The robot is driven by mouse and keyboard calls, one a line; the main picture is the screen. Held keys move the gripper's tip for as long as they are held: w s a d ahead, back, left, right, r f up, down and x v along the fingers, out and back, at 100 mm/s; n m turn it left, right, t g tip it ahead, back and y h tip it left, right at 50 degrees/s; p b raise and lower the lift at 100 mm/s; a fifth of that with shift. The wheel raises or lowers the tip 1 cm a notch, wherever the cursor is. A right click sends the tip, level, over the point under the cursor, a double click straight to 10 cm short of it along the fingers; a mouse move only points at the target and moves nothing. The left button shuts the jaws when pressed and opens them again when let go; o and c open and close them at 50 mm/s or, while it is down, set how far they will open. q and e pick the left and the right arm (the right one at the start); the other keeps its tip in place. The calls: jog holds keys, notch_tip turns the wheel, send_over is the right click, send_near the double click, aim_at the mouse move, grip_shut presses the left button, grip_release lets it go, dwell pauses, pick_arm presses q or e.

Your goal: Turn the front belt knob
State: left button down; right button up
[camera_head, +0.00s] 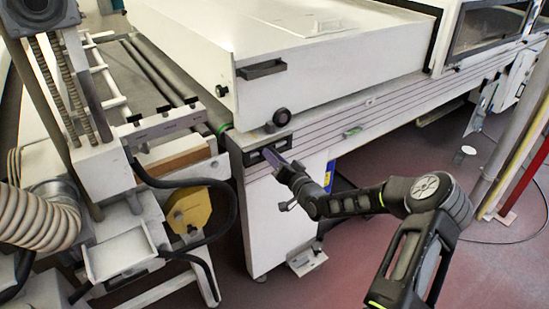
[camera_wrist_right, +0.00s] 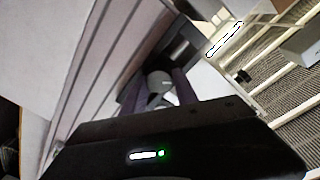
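A small dark panel (camera_head: 254,157) sits on the front corner of the white tunnel machine, below the belt edge. My right gripper (camera_head: 270,154) reaches this panel from the right, with its fingertips at its face. In the right wrist view a grey round knob (camera_wrist_right: 158,80) shows between the two dark fingers of the right gripper (camera_wrist_right: 157,92). The fingers stand apart with the knob in the gap. I cannot tell whether they press on it. In the head view the fingers hide the knob. My left gripper is not in view.
The white tunnel cover (camera_head: 290,50) with a black handle (camera_head: 261,69) rises behind. A roller conveyor (camera_head: 150,70) and a ribbed hose (camera_head: 35,220) are at left. The red floor at right is mostly clear.

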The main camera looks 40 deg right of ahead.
grip_shut()
jog(key=shift+f+n+t+b, duration=0.1)
jog(key=shift+n+t+b, duration=0.2)
jog(key=shift+n+b, duration=4.4)
jog(key=shift+m+b, duration=0.55)
jog(key=shift+m, duration=0.05)
jog(key=o, duration=0.6)
grip_release()
jog(key=shift+s, duration=0.15)
